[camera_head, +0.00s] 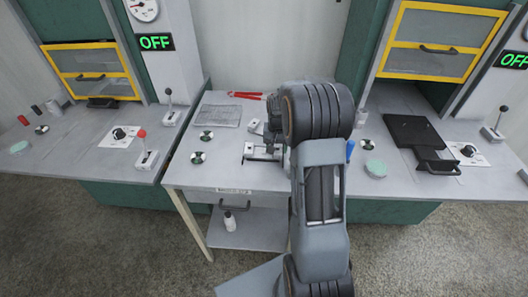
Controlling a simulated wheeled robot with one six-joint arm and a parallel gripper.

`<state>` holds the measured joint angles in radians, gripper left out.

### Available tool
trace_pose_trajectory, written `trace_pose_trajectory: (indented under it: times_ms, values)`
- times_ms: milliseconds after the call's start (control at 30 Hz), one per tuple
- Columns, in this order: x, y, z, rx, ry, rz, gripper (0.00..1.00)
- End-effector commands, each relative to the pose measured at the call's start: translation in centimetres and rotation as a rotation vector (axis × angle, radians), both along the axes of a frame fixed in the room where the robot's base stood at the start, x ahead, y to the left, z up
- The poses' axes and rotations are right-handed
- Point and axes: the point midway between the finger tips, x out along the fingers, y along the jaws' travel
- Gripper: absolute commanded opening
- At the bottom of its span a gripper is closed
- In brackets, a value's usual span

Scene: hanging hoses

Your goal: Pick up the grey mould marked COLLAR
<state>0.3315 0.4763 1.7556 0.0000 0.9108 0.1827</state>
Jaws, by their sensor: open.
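My gripper (266,140) hangs over the middle table, partly hidden by my thick arm. Its jaws are open and look empty. A small grey block-like thing (257,154) lies on the table right under the jaws. It may be the grey mould, but I cannot read any COLLAR marking on it. I cannot tell whether the jaws touch it or stand around it. Its right side is hidden by my gripper and arm.
Presses with yellow-framed guards (92,72) stand left and right. A black plate (410,131) lies at the right.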

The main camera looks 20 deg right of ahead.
Motion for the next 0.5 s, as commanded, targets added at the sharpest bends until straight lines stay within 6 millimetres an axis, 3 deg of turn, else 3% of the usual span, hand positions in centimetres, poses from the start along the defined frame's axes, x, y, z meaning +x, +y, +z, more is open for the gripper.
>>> trace_pose_trajectory:
  times_ms: [367, 500]
  values:
    - [0.0, -0.02, -0.92, 0.0, -0.001, 0.0, 0.52]
    - [0.0, -0.01, -0.91, 0.0, -0.001, 0.0, 0.39]
